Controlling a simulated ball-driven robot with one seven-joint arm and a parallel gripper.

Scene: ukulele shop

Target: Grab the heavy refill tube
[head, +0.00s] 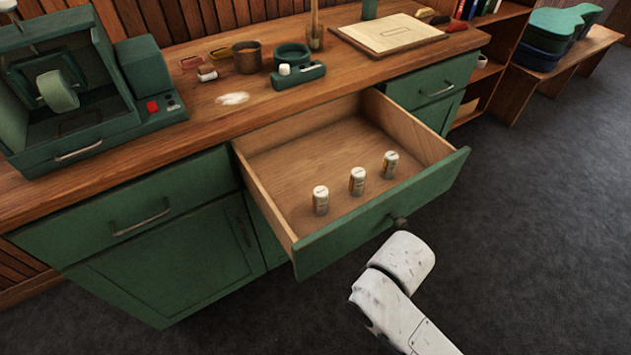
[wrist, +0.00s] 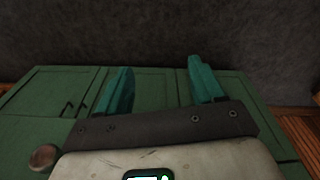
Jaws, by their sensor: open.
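Three small white-capped tubes stand upright in the open drawer (head: 270,155) in the head view: a left tube (head: 320,200), a middle tube (head: 357,181) and a right tube (head: 390,164). They look alike, with pale labels, and I cannot tell which is the heavy one. In the wrist view my gripper (wrist: 160,78) is open, its two teal fingers apart with nothing between them. Green cabinet fronts lie beyond the fingers, and no tube shows there. In the head view my white arm is in front of the drawer; the gripper itself is not visible there.
The green drawer front has a round knob (head: 400,221), also in the wrist view (wrist: 44,157). The wooden counter (head: 215,125) above holds a green machine (head: 85,90), a brown cup (head: 247,57) and a board (head: 388,34). Dark floor (head: 530,230) to the right is clear.

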